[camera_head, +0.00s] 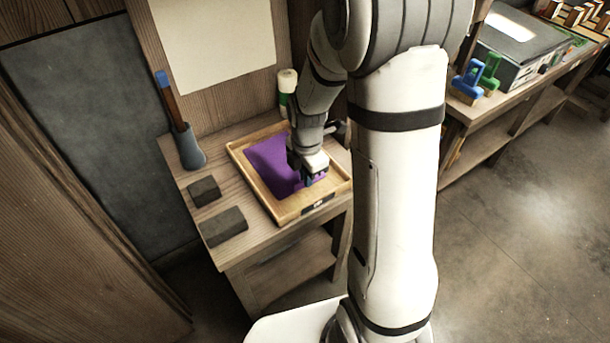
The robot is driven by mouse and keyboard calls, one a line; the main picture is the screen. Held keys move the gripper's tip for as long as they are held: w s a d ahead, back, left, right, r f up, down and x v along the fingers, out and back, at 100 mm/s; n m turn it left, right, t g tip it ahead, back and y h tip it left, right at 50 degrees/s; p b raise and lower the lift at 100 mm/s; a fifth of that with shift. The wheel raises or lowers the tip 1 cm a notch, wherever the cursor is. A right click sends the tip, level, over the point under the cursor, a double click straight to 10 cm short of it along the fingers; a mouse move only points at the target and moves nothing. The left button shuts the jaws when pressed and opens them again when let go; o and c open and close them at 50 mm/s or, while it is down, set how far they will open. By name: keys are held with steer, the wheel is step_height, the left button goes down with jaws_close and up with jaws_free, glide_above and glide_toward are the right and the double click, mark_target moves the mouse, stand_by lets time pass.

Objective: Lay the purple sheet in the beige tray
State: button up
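The purple sheet (268,161) is inside the beige tray (287,214), a shallow wooden-rimmed tray on a small wooden table. My arm hides the tray's back right part and some of the sheet.
Two dark blocks (224,226) lie left of the tray. A grey holder (189,147) with a blue-tipped tool stands behind them. A green-and-white bottle (287,92) stands behind the tray. Another bench (482,109) with clamps and a grey case is at right.

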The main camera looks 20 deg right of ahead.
steer(key=o, duration=0.4)
step_height(320, 180, up, 12)
steer(key=s+r+m+t, duration=0.1)
steer(key=s+m, duration=0.4)
steer(key=m, duration=0.2)
steer(key=s+r+m, duration=0.2)
steer(key=s+m, duration=0.3)
steer(key=m, duration=0.2)
steer(key=s+r+m+t+p, duration=0.1)
steer(key=s+r+m, duration=0.1)
steer(key=s+m, duration=0.3)
steer(key=shift+s+r+m+t, duration=0.1)
steer(key=shift+m+t, duration=0.05)
steer(key=shift+m, duration=0.5)
steer(key=shift+s+r+m+t, duration=0.1)
steer(key=shift+m+t, duration=0.05)
steer(key=shift+m, duration=0.5)
